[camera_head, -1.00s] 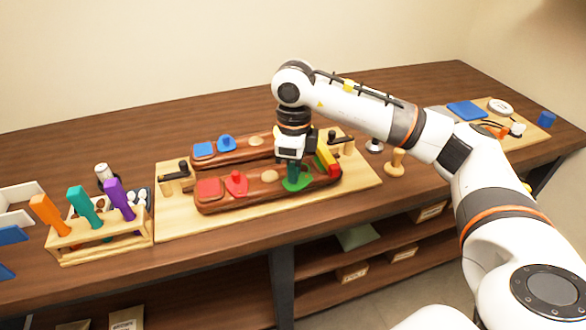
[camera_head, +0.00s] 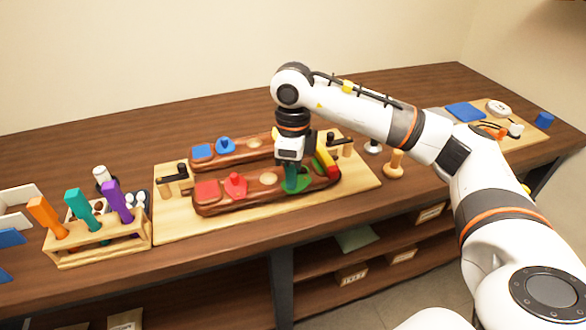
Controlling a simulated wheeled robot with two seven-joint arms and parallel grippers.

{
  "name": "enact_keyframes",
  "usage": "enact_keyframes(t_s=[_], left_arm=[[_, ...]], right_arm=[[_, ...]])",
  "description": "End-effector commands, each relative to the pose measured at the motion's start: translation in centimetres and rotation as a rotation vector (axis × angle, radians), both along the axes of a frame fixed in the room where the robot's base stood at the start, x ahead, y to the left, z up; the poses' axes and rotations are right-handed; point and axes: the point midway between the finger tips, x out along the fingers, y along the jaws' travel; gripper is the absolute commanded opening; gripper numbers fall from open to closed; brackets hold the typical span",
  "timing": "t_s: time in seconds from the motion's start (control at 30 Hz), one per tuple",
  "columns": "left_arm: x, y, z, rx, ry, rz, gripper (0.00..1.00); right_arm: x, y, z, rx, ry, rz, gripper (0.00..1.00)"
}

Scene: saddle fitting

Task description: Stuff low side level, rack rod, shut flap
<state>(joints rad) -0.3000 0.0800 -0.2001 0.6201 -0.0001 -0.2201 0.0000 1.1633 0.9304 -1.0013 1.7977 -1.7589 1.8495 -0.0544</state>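A saddle mock-up rests on a light wooden board (camera_head: 175,228). Its near brown side (camera_head: 215,207) carries a red flat pad (camera_head: 207,190), a red knobbed piece (camera_head: 235,184), a round tan spot and a green piece (camera_head: 302,186). Its far brown side (camera_head: 247,153) carries a blue pad (camera_head: 202,151) and a blue knobbed piece (camera_head: 226,145). My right gripper (camera_head: 291,172) points straight down over the right end of the near side, at a green upright part. Its fingers are mostly hidden, so its grip is unclear. My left gripper is out of view.
A wooden rack (camera_head: 100,248) at left holds rods with orange (camera_head: 47,216), teal (camera_head: 82,209) and purple (camera_head: 117,201) handles. A yellow and red piece (camera_head: 326,157) stands close right of my gripper. A wooden knob (camera_head: 394,165) stands right of the board.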

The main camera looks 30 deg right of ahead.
Motion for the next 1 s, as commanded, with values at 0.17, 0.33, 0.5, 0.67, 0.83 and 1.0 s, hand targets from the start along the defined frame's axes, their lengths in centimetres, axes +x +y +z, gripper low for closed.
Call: enact_keyframes(t_s=[0.17, 0.33, 0.5, 0.67, 0.83, 1.0], left_arm=[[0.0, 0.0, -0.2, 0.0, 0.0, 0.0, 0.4], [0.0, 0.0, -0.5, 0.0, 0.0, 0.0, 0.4], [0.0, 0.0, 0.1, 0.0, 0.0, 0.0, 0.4], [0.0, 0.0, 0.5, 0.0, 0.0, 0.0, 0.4], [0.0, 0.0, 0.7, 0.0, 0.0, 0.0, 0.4], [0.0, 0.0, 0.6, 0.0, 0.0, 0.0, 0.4]], right_arm=[[0.1, 0.1, 1.7, 0.002, -0.004, 0.0, 0.39], [0.1, 0.0, 5.3, 0.001, -0.006, 0.001, 0.39], [0.1, 0.0, 9.1, -0.001, -0.006, -0.001, 0.39], [0.0, 0.0, 11.1, 0.0, -0.003, -0.001, 0.39], [0.0, 0.0, 11.9, 0.0, -0.001, -0.001, 0.39], [0.0, 0.0, 12.0, 0.001, -0.001, 0.0, 0.39]])
